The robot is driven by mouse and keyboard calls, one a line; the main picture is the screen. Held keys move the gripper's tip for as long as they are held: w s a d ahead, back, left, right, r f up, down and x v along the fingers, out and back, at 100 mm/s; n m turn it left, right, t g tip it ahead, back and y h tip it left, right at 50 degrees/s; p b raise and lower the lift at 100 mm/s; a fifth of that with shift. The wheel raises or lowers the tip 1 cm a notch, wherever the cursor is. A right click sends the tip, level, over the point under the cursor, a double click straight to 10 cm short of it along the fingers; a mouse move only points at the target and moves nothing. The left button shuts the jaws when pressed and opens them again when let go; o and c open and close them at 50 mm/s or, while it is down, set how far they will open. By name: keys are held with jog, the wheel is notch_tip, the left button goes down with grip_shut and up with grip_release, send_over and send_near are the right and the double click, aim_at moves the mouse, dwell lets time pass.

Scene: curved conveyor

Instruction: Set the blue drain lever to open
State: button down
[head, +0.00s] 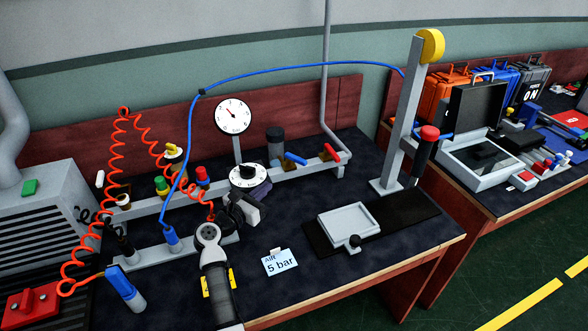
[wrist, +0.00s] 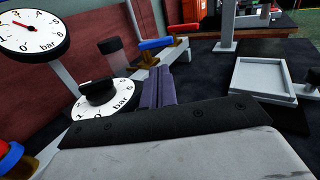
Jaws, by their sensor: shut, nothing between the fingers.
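The blue drain lever (head: 295,158) sits on a brass fitting on the grey pipe, right of the round black regulator knob (head: 248,173). Its handle lies roughly level, slanting across the pipe line. In the wrist view the blue lever (wrist: 155,43) shows beyond my fingers, at upper middle. My gripper (head: 238,198) is over the bench just in front of the regulator dial, short of the lever and apart from it. In the wrist view my gripper's fingers (wrist: 158,88) are together and empty, pointing ahead toward the pipe. The lever is not covered by my gripper.
A red lever (head: 331,152) is close to the right of the blue one. A dark cylinder (head: 275,140) stands behind the pipe. The pressure gauge (head: 234,115) rises on a post behind the regulator. A grey tray (head: 350,222) and lever press (head: 405,120) stand right. Coiled red hose hangs left.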

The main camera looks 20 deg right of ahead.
jog(key=b, duration=0.3)
send_near(302, 163)
jog(key=x, duration=0.4)
jog(key=w+x, duration=0.1)
jog(key=x, duration=0.1)
jog(key=shift+w, duration=0.3)
jog(key=shift+f, duration=0.1)
jog(key=shift+d+b, duration=0.65)
jog(key=shift+d, duration=0.55)
